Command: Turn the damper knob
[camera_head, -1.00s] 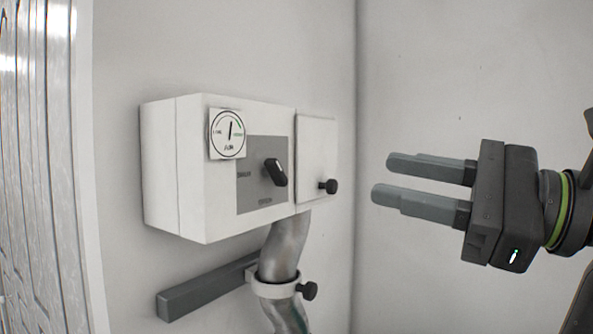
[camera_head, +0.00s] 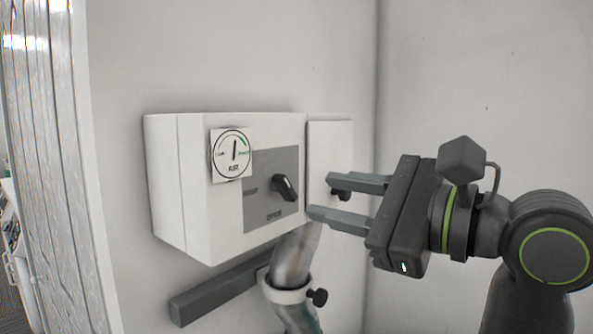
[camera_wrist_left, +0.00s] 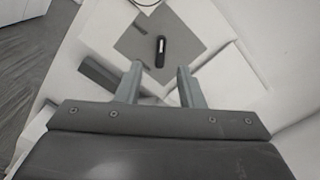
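The damper knob (camera_head: 285,187) is a black lever knob with a white mark, on a grey panel of a white wall box (camera_head: 182,190). It also shows in the left wrist view (camera_wrist_left: 160,52), upright, ahead of the fingers and roughly midway between them. A round dial (camera_head: 232,155) with a needle sits up and left of it. My left gripper (camera_head: 321,196) is open and empty, just right of the knob and apart from it. Its two fingers show in the left wrist view (camera_wrist_left: 159,68). My right gripper is not in view.
A white side panel (camera_head: 330,150) adjoins the box; its small black knob is partly behind a finger. A metal pipe (camera_head: 294,257) with a collar and black screw knob (camera_head: 318,297) runs below. A dark grey bar (camera_head: 215,292) lies along the wall. The wall above is clear.

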